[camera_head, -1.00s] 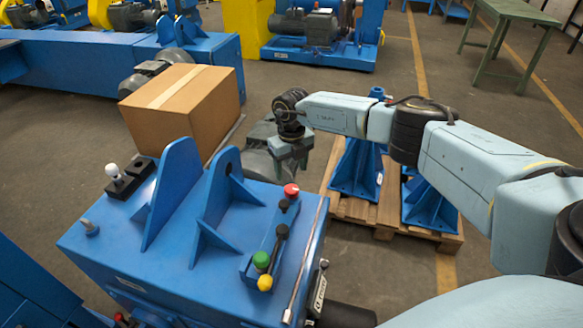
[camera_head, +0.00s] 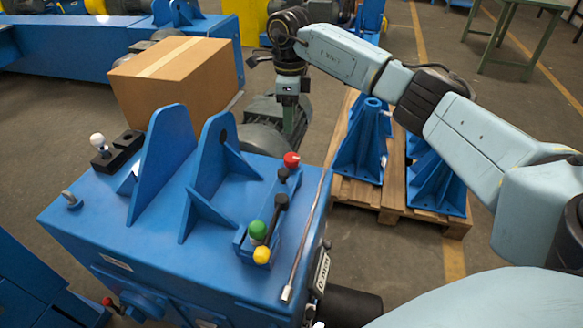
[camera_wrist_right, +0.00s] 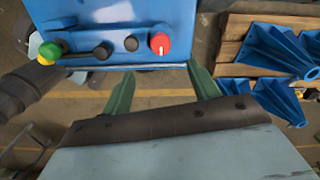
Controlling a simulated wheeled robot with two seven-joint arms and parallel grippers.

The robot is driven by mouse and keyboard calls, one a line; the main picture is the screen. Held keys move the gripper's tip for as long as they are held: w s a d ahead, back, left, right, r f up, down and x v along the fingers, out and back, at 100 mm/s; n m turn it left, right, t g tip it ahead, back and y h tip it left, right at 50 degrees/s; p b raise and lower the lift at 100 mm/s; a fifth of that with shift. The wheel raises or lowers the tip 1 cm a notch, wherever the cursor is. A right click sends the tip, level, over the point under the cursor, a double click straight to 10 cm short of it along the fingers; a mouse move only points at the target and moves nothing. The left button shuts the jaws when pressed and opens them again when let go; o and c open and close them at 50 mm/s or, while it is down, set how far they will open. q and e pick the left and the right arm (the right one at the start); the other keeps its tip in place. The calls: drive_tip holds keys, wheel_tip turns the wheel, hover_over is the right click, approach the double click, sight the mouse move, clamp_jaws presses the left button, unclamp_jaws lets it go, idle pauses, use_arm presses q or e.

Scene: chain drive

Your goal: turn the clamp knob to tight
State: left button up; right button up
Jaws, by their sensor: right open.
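A red knob (camera_head: 291,159) stands at the far end of a small row of controls on top of the blue machine (camera_head: 110,213). In the right wrist view the red knob (camera_wrist_right: 159,43) shows a white mark on its face. My right gripper (camera_head: 293,112) hangs fingers down beyond the machine's far edge, behind the red knob in the head view. In the right wrist view its two green fingers (camera_wrist_right: 160,78) are spread with nothing between them. The red knob lies just beyond the fingertips, apart from them. My left gripper is not in view.
A green knob (camera_head: 257,230) and a yellow knob (camera_head: 262,255) sit close by on the same row, with a dark lever. Two blue upright plates (camera_head: 165,150) rise left of it. A cardboard box (camera_head: 180,80) stands behind. A pallet (camera_head: 390,200) with blue stands is at right.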

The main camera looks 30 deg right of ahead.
sight(292, 157)
drive_tip(key=shift+n, duration=0.7)
wheel_tip(292, 157, down, 12)
drive_tip(key=b, duration=0.4)
drive_tip(key=shift+s+d+r, duration=0.15)
drive_tip(key=shift+r, duration=0.1)
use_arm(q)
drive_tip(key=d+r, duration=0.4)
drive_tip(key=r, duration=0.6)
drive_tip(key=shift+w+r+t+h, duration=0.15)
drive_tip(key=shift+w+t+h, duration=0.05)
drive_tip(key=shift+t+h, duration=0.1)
use_arm(e)
drive_tip(key=shift+f, duration=0.55)
drive_tip(key=shift+c, duration=0.2)
drive_tip(key=c, duration=0.9)
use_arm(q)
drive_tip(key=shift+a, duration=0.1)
use_arm(e)
drive_tip(key=shift+r, duration=0.1)
